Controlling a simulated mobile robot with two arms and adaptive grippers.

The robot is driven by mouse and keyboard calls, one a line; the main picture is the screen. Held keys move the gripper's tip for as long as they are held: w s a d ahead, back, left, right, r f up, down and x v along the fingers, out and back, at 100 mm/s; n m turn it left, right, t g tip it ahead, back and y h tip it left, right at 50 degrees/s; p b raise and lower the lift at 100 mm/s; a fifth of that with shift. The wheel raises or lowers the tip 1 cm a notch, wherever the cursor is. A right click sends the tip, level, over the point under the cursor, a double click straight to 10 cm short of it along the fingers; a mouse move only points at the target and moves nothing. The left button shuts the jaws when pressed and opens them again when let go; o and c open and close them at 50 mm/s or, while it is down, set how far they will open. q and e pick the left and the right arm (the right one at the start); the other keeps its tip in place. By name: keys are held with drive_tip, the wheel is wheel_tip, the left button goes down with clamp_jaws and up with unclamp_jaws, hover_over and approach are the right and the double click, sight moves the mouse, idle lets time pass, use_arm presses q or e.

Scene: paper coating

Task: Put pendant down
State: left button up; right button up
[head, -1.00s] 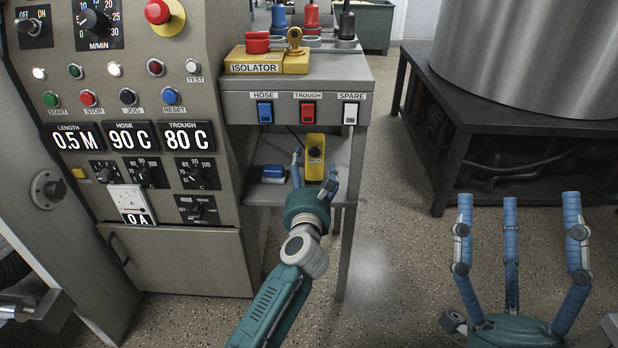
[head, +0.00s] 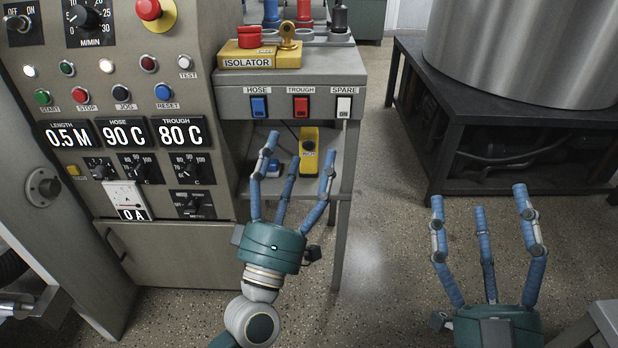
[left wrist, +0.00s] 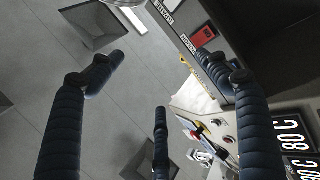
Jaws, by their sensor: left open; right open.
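The yellow pendant (head: 308,146) with a dark round button stands on the lower shelf (head: 340,176) of the grey side table, under the rocker switches. A dark cable shows beside it. My left gripper (head: 297,160) is open and empty in front of the shelf, its fingers spread, with the pendant showing between them from the head. In the left wrist view its three fingers (left wrist: 155,85) have nothing between them, and the pendant does not show. My right gripper (head: 479,201) is open and empty over the floor at the right.
A blue-topped object (head: 273,168) sits on the shelf, partly hidden by a left finger. The hose, trough and spare switches (head: 301,106) and yellow isolator (head: 262,57) are above. The control cabinet (head: 165,255) is at left, a black stand (head: 450,125) at right. Floor between is clear.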

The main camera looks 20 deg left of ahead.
use_arm(q)
drive_tip(key=s+d+r+m+g+h, duration=0.1)
drive_tip(key=s+d+m+h, duration=0.3)
drive_tip(key=m, duration=1.2)
drive_tip(key=shift+s+r+m+h, duration=0.45)
drive_tip(key=shift+s+h, duration=0.45)
drive_tip(key=shift+s, duration=0.5)
